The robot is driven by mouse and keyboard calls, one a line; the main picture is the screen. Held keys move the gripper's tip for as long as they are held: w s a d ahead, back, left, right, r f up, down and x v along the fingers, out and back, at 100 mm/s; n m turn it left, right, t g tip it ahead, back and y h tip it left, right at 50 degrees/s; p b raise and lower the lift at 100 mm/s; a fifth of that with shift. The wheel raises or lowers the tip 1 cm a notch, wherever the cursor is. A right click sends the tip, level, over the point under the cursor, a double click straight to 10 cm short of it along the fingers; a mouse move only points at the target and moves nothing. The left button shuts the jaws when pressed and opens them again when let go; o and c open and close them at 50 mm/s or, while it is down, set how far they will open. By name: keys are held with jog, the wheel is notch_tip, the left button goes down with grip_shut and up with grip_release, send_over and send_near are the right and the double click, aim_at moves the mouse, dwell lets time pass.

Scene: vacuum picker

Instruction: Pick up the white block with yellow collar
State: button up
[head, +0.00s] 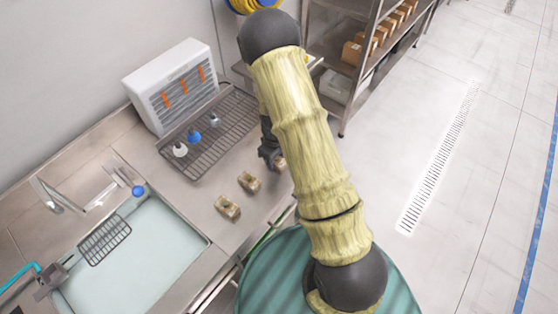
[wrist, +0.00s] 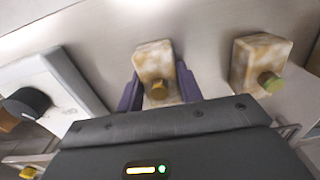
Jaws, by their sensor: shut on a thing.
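My gripper (wrist: 158,84) is shut on a whitish block with brown marbling and a yellow collar (wrist: 154,60). Its purple fingers sit on either side of the block in the wrist view. In the head view my gripper (head: 271,154) is over the right part of the steel counter, and the held block (head: 280,163) shows partly beside my arm. I cannot tell whether the block is clear of the counter.
Two similar blocks stand on the counter, a middle block (head: 249,182) and a front block (head: 228,207). A wire rack (head: 225,125) holds small white and blue bottles before a white box (head: 173,87). A sink (head: 150,262) lies front left. Shelving (head: 345,65) stands behind right.

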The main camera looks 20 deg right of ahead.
jog(key=shift+r, duration=0.15)
notch_tip(320, 180, up, 10)
jog(key=shift+f+b, duration=0.1)
jog(key=shift+b, duration=0.8)
jog(key=m+p, duration=0.1)
jog(key=p, duration=0.1)
jog(key=m+p, duration=0.1)
jog(key=p, duration=0.1)
jog(key=shift+w+d+f, duration=0.15)
jog(key=shift+w+f, duration=0.1)
jog(key=shift+f, duration=0.15)
jog(key=f+m+p, duration=0.1)
jog(key=m+p, duration=0.1)
jog(key=f+m+p, duration=0.2)
jog(key=p, duration=0.1)
jog(key=shift+s+d+f+m+p, duration=0.1)
jog(key=shift+d+f+m+p, duration=0.1)
jog(key=shift+d+m+p, duration=0.15)
jog(key=shift+s+f, duration=0.15)
jog(key=shift+a+f, duration=0.1)
jog(key=shift+f, duration=0.05)
